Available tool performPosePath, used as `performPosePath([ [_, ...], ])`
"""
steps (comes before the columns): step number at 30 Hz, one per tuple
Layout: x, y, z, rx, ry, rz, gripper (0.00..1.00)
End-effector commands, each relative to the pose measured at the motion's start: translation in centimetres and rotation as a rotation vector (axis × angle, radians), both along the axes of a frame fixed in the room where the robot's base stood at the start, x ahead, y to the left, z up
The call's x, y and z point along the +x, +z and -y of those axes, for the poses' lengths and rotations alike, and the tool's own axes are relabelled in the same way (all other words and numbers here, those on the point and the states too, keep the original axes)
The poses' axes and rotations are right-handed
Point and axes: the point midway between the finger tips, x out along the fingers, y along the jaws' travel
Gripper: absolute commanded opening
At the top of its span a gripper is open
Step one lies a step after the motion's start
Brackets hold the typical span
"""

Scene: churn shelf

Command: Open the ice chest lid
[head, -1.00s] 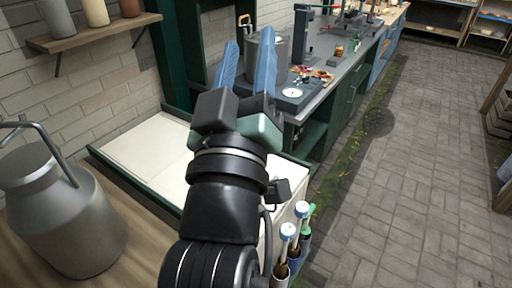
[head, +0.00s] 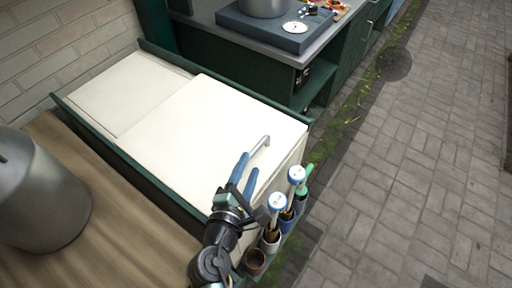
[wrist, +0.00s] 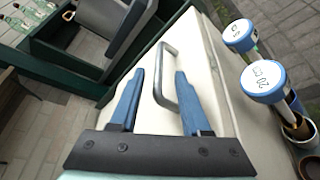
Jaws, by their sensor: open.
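The ice chest lid (head: 215,120) is a flat cream panel, lying closed on the chest in the head view. It also fills the middle of the wrist view (wrist: 205,75). A pale bar handle (head: 262,143) stands near its right edge. In the wrist view the handle (wrist: 164,85) appears between my two blue fingers. My gripper (head: 248,163) is open and empty, with its fingertips close to the handle's near end. It also shows in the wrist view (wrist: 160,72). I cannot tell whether the fingers touch the handle.
A metal milk can (head: 38,195) stands on the wooden counter (head: 110,240) at left. A scale (head: 280,28) sits on the bench behind. The paved floor at right is clear.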

Motion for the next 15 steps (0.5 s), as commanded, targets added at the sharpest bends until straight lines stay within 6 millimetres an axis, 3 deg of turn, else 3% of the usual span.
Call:
performPosePath([
  [7,4.4,-0.9,1.3,0.001,-0.002,0.001,0.47],
  [15,6.4,-1.4,1.9,0.002,0.000,0.001,0.47],
])
